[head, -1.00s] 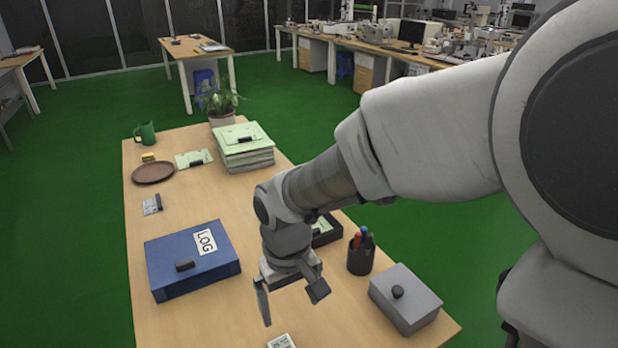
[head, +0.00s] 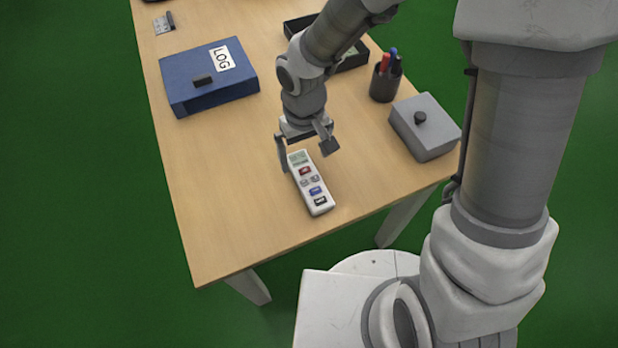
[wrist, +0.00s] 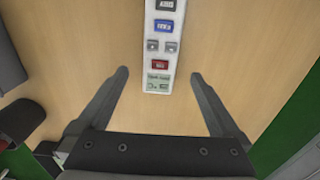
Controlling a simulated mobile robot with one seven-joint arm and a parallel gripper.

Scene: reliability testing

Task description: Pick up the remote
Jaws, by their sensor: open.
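The remote (head: 311,184) is white, with a small greenish screen and red, grey, blue and black buttons. It lies on the table near the front edge. In the wrist view the remote (wrist: 163,45) runs in from the top, its screen end lying just ahead of the gap between the fingers. My gripper (head: 305,158) is open and empty, with its fingers over the remote's screen end in the head view. The wrist view shows both fingertips (wrist: 159,74) apart, one to each side of the remote's line and not touching it.
On the wooden table (head: 215,215) are a blue LOG binder (head: 185,85) at the left, a black tray (head: 350,58), a pen cup (head: 384,82) and a grey lidded box (head: 424,135) at the right. The table is bare left of the remote.

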